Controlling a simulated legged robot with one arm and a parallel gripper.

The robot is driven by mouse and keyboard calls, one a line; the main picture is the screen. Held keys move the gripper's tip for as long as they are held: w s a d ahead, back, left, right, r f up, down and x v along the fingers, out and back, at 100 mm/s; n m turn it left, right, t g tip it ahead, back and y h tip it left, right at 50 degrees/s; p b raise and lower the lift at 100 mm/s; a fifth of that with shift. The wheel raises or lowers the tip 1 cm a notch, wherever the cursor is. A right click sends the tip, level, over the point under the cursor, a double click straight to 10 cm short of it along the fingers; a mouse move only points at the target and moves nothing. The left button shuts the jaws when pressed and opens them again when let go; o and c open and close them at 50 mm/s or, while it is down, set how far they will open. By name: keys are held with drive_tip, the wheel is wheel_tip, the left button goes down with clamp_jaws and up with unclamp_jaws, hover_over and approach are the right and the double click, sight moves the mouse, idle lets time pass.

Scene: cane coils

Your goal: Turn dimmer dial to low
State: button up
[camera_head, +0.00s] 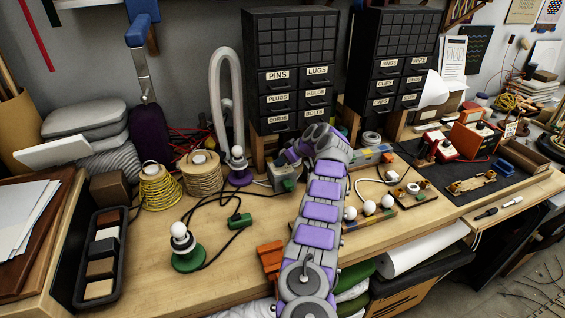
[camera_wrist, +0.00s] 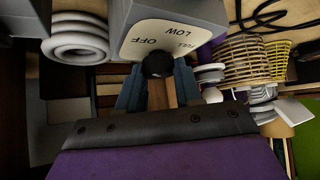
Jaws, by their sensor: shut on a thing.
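The dimmer is a grey box (camera_wrist: 205,12) with a pale label plate (camera_wrist: 140,38) at the top of the wrist view. The dark round dial (camera_wrist: 158,65) sits at the plate's lower edge. My gripper (camera_wrist: 158,88) has its two blue fingers shut on the dial, one on each side. Which word the dial points at cannot be told. In the head view my arm reaches over the bench to a small grey-green box (camera_head: 284,178), seemingly the dimmer; the fingertips are hard to make out there.
A bulb on a green base (camera_head: 187,250) and a green block (camera_head: 240,220) on a black cable lie left of my arm. Cord spools (camera_head: 160,187) stand behind them. Black drawer cabinets (camera_head: 290,75) rise behind the dimmer. Several white bulbs (camera_head: 369,208) sit right of my arm.

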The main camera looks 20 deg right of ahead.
drive_tip(key=shift+a+r+m+t+h+b, duration=0.1)
drive_tip(key=shift+m+t+h+b, duration=0.5)
drive_tip(key=shift+b, duration=0.5)
drive_tip(key=shift+a+m+h+b, duration=0.15)
drive_tip(key=shift+m+h+b, duration=0.15)
drive_tip(key=shift+m+b, duration=0.25)
drive_tip(key=shift+a+r+m+h, duration=0.15)
drive_tip(key=shift+m+h, duration=0.55)
drive_tip(key=shift+m, duration=0.35)
drive_tip(key=m+h+p, duration=0.2)
drive_tip(key=m+p, duration=0.1)
drive_tip(key=shift+a+r, duration=0.1)
drive_tip(key=m+h+p, duration=0.2)
drive_tip(key=p, duration=0.2)
drive_tip(key=shift+p, duration=0.35)
drive_tip(key=shift+f+m, duration=0.2)
drive_tip(key=shift+m, duration=0.1)
drive_tip(key=o, duration=1)
drive_tip(key=shift+f, duration=0.1)
drive_tip(key=shift+o, duration=0.2)
drive_tip(key=shift+s+p, duration=0.1)
drive_tip(key=shift+p, duration=0.2)
